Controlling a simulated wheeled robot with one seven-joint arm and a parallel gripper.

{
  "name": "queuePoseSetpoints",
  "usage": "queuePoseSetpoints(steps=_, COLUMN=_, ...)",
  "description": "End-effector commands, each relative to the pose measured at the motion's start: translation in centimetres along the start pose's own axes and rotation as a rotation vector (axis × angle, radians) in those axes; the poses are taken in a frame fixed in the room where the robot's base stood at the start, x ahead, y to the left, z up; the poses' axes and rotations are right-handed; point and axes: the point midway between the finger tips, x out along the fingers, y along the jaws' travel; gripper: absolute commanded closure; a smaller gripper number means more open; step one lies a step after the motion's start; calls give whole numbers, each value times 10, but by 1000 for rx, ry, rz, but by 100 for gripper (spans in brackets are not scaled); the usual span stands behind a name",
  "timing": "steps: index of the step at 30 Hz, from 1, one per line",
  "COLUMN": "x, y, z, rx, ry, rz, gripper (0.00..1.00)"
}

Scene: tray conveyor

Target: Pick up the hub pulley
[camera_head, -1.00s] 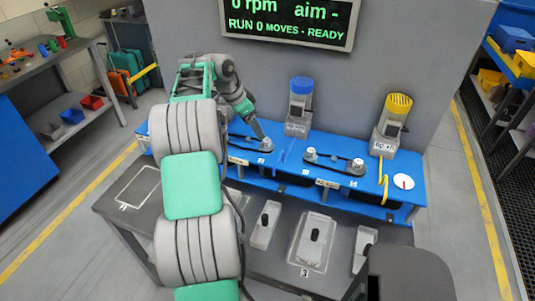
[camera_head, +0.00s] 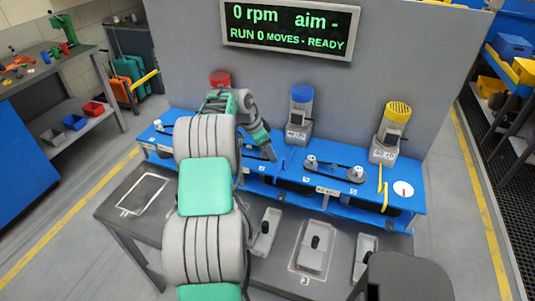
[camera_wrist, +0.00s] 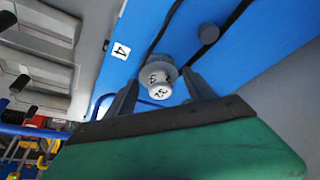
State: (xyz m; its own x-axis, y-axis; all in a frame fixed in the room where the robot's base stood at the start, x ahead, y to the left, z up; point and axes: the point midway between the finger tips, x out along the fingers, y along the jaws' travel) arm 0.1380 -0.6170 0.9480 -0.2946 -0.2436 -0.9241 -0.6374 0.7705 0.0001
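A pale grey stepped pulley (camera_wrist: 158,80) with a white numbered hub stands on the blue deck (camera_wrist: 135,45) in the wrist view. A dark belt runs close by it. My gripper (camera_wrist: 160,92) is open, with one dark finger on either side of the pulley. Gaps show between the fingers and the hub, and I see no clear contact. In the head view my gripper (camera_head: 272,157) is low over the middle of the blue bench, and the pulley is hidden there behind the gripper and arm.
A belt with two pulleys (camera_head: 335,168) lies to the right on the bench. Motors with red (camera_head: 220,79), blue (camera_head: 302,94) and yellow (camera_head: 399,108) caps stand behind. Grey trays (camera_head: 314,262) lie on the front table. The display (camera_head: 290,28) reads 0 rpm, RUN 0 MOVES - READY.

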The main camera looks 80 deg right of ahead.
Motion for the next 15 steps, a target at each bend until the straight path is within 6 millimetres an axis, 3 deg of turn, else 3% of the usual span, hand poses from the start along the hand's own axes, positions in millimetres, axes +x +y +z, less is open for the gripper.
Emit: queuePoseSetpoints(steps=15, x=0, y=0, z=0, rx=-1, ry=0, rz=0, gripper=80)
